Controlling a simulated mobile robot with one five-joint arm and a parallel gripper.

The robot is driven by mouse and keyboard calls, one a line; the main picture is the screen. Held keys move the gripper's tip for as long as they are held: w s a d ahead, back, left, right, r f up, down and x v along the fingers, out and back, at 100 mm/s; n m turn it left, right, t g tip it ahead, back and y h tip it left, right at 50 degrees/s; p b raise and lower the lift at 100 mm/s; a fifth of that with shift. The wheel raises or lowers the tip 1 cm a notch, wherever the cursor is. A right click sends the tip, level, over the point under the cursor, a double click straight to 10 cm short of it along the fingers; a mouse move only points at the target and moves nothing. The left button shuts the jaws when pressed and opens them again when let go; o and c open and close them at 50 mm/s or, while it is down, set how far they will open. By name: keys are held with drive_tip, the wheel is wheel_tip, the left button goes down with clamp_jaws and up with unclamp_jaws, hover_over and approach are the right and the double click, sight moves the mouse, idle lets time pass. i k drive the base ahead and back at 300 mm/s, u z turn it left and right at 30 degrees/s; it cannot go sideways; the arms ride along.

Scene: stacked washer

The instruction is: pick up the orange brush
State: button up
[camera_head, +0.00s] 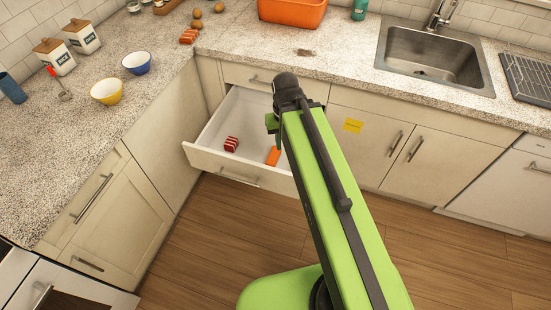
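A small orange object (273,156), which looks like the orange brush, lies in the open drawer (210,157) near its front right. Its details are too small to make out. My gripper (273,135) is at the far end of my green arm, over the right part of the drawer, above and close to the orange object in the picture. The arm's dark end joint hides much of the gripper, so its fingers are not clear. I cannot tell whether it touches anything.
A red and white striped item (231,144) lies left in the drawer. The speckled counter (230,45) above holds a yellow bowl (106,92), a blue bowl (137,63), an orange tub (292,12) and a sink (432,55). The wooden floor (210,240) is clear.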

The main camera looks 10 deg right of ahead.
sight(273, 157)
drive_tip(key=z, duration=0.6)
drive_tip(key=k, duration=0.1)
drive_tip(key=u, duration=3.3)
drive_tip(key=k, duration=1)
drive_tip(key=z, duration=0.85)
drive_tip(key=i, duration=1)
drive_tip(key=u, duration=0.1)
